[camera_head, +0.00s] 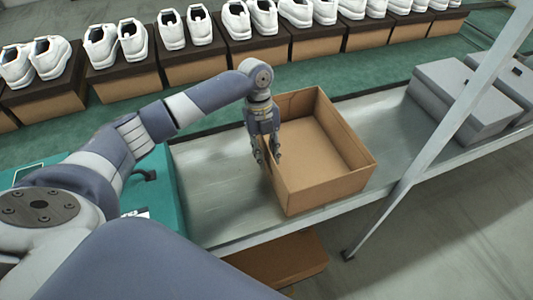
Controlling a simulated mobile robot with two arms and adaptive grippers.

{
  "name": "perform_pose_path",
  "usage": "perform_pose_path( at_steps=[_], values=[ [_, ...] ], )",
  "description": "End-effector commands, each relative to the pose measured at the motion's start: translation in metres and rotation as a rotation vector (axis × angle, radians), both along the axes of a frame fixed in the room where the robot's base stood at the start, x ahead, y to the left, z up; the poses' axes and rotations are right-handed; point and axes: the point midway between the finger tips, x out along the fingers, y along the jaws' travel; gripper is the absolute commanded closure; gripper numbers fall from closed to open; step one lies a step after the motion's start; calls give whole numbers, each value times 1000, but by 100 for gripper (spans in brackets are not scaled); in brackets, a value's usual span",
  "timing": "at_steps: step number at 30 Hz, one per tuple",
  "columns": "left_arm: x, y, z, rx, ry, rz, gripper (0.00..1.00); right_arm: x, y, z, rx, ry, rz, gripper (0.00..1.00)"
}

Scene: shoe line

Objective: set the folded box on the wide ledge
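The folded box (325,183) is an open-topped brown cardboard box. It is at the wide ledge (215,195), a grey metal shelf; I cannot tell whether its base rests fully on the surface. My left gripper (269,158) points down at the box's left wall, with its fingers close together on either side of the wall, and appears shut on it. The gripper hides part of that wall. The inside of the box looks empty. My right gripper is out of view.
Grey lidded boxes (466,98) stand on the ledge at the right. A slanted metal post (440,145) rises before it. Several pairs of white shoes on brown boxes line the green conveyor (205,98) behind. A teal case (160,195) is at left. Another brown box (285,258) is below.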

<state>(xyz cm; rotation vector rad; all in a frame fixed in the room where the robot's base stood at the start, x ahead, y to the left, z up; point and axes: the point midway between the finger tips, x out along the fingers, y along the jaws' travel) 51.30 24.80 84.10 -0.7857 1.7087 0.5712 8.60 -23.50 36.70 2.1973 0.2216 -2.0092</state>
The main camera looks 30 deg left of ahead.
Motion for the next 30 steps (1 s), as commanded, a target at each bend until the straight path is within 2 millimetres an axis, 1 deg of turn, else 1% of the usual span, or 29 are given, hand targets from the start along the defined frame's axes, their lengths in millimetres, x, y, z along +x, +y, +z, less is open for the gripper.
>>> perform_pose_path(
  at_steps=[5, 12, 18, 21, 24, 30],
  values=[
    [4, 4, 19, 1, -5, 0, 75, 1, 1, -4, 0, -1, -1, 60],
    [13, 15, 69, -1, -6, 1, 75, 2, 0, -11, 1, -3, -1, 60],
    [18, 22, 102, -1, -3, 1, 75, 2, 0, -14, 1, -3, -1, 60],
    [20, 24, 112, -1, -1, 1, 75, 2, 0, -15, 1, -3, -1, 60],
    [20, 26, 116, -1, 1, 1, 75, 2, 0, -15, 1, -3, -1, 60],
    [20, 26, 117, -1, 1, 1, 75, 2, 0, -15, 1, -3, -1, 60]
  ],
)
